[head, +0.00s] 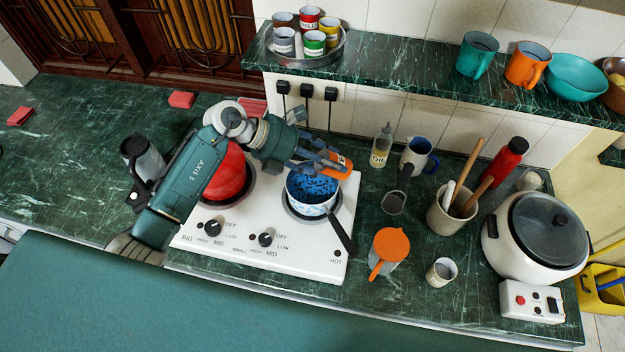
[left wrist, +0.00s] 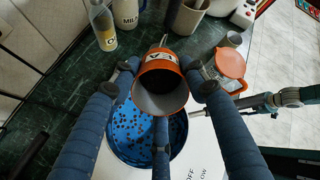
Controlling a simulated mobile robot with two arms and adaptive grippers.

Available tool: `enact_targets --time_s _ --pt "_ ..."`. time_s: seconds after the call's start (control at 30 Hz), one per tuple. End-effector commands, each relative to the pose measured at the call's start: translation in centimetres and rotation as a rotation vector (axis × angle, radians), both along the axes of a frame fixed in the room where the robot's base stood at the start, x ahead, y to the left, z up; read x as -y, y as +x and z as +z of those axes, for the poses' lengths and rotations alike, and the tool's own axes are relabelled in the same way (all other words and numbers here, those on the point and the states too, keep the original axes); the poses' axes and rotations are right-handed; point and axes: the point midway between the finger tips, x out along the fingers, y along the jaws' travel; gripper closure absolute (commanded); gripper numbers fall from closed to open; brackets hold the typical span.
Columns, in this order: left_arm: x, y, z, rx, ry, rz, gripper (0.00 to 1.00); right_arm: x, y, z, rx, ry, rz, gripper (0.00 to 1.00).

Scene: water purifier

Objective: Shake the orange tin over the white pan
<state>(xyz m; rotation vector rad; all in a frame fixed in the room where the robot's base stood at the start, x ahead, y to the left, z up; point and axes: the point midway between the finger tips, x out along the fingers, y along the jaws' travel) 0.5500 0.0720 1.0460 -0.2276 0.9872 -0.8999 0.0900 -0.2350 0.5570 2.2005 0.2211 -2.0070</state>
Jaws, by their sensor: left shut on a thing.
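My left gripper (head: 322,160) is shut on the orange tin (head: 340,163), holding it above the white pan (head: 307,209). In the left wrist view, the tin (left wrist: 161,85) sits between the fingers, tilted with its open end towards the camera; a pale label is partly visible. The pan stands on the right hotplate of the white stove, its dark handle pointing to the lower right. Its blue inside (left wrist: 120,135) has many dark specks. In the left wrist view, what seems to be my right gripper (left wrist: 262,103) shows small at the right; its fingers are unclear.
A red pot (head: 229,175) is on the left hotplate. An oil bottle (head: 381,146), a blue-and-white jug (head: 416,155) and an orange-lidded pitcher (head: 389,248) stand right of the stove. A shelf (head: 400,76) with cups runs above the counter's back.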

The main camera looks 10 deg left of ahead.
Motion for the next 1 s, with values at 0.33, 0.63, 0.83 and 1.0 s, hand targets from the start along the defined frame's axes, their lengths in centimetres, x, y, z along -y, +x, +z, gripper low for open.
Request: enact_targets --time_s 0.33,0.63,0.83,1.0 --pt "1.3 0.5 0.5 -0.087 0.285 -0.001 0.81 -0.1 0.0 0.0 0.0 0.001 0.0 0.6" --pt "3.4 1.2 1.1 -0.157 0.503 0.004 0.81 -0.1 0.0 -0.1 0.0 0.001 0.0 0.6" --pt "4.9 1.6 0.4 -0.211 0.665 0.007 0.81 0.0 0.0 -0.6 0.0 0.001 0.0 0.6" --pt "5.7 1.8 0.0 -0.245 0.772 0.01 0.81 0.0 0.0 -1.4 0.0 0.0 0.0 0.6"
